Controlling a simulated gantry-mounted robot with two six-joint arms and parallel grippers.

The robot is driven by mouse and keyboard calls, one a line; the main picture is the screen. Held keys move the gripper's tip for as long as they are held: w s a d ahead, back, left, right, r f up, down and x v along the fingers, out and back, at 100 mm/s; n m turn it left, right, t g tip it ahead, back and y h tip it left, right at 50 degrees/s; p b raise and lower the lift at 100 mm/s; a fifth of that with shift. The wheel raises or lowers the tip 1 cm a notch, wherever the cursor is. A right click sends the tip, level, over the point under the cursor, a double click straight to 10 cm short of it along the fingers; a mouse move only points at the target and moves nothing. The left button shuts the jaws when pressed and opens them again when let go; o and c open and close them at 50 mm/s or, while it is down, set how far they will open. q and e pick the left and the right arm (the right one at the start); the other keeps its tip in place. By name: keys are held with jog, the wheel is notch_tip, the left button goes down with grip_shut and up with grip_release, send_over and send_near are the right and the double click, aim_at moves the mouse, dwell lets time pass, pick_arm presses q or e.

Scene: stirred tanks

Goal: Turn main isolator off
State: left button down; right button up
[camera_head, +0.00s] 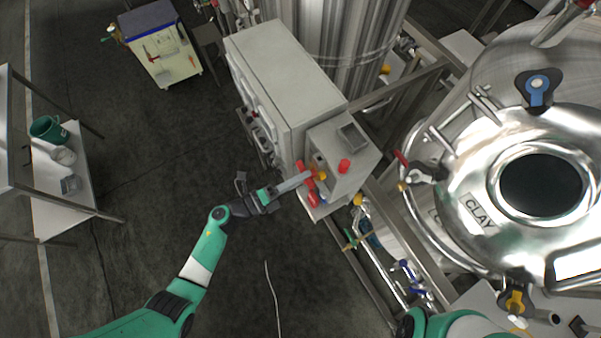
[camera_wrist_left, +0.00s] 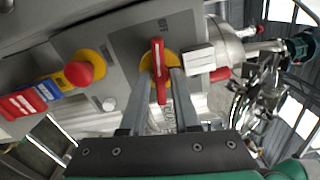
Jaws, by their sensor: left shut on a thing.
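The main isolator is a red handle (camera_wrist_left: 159,72) on a yellow round plate (camera_wrist_left: 145,62), on the grey face of a control box (camera_head: 340,180). In the left wrist view the handle stands roughly upright in the picture. My left gripper (camera_wrist_left: 161,76) has its two fingers on either side of the handle and is shut on it. In the head view the left gripper (camera_head: 308,176) reaches the box's front face, among red and yellow parts. The handle's exact setting cannot be read there. My right gripper is not in view.
A red mushroom button (camera_wrist_left: 79,73) on yellow and red and blue labels (camera_wrist_left: 22,103) sit left of the handle in the wrist view. A tall grey cabinet (camera_head: 285,75) adjoins the box. A steel tank (camera_head: 480,210) and pipes stand right.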

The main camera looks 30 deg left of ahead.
pick_arm(q)
jog(key=shift+n+p, duration=0.4)
jog(key=shift+n, duration=0.5)
jog(key=c, duration=0.9)
grip_release()
jog(key=shift+o, duration=0.2)
jog(key=v, duration=1.1)
jog(key=shift+s+a, duration=0.2)
jog(key=shift+s, duration=0.1)
jog(key=shift+d, duration=0.1)
